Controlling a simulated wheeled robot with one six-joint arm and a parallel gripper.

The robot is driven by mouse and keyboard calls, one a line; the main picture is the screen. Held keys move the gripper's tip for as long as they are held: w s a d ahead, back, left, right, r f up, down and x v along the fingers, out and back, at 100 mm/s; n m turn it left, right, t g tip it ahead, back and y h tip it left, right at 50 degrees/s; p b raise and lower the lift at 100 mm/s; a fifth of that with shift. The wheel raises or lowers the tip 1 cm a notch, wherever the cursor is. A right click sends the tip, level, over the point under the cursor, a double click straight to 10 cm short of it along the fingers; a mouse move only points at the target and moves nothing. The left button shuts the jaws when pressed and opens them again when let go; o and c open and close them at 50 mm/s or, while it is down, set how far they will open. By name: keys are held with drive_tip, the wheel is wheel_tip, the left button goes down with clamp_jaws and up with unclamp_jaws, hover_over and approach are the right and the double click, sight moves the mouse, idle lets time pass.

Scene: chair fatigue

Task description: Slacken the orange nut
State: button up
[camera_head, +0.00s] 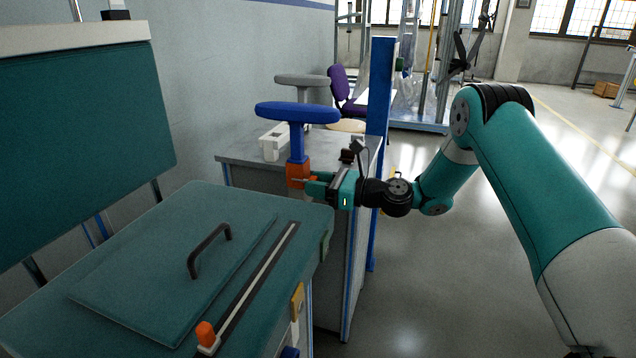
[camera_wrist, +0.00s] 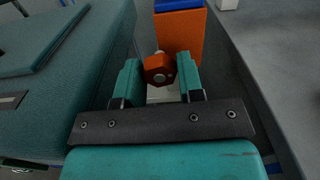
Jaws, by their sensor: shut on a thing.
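The orange nut (camera_wrist: 158,69) is a faceted orange piece with a pale bolt end at its centre, seen in the wrist view. It sits in front of an orange block (camera_wrist: 181,34) at the foot of a blue post. My gripper (camera_wrist: 160,80) has one teal finger on each side of the nut and is shut on it. In the head view my gripper (camera_head: 312,184) reaches the orange block (camera_head: 297,172) from the right. The nut is too small to make out there. The blue armrest (camera_head: 297,112) tops the post.
A teal bench (camera_head: 120,270) with a black handle (camera_head: 208,250) stands close at front left. A grey table (camera_head: 245,150) carries a white block (camera_head: 275,141). A blue upright (camera_head: 379,100) stands behind my gripper. The floor (camera_head: 450,280) at right is open.

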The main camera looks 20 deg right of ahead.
drive_tip(key=shift+w+r+n+b, duration=0.1)
drive_tip(key=shift+n+b, duration=0.95)
drive_tip(key=shift+n, duration=3.35)
drive_tip(key=shift+w+r+n+b, duration=0.1)
drive_tip(key=shift+n+b, duration=0.95)
drive_tip(key=shift+n, duration=3.35)
drive_tip(key=o, duration=0.9)
drive_tip(key=shift+o, duration=0.2)
drive_tip(key=shift+f, duration=0.1)
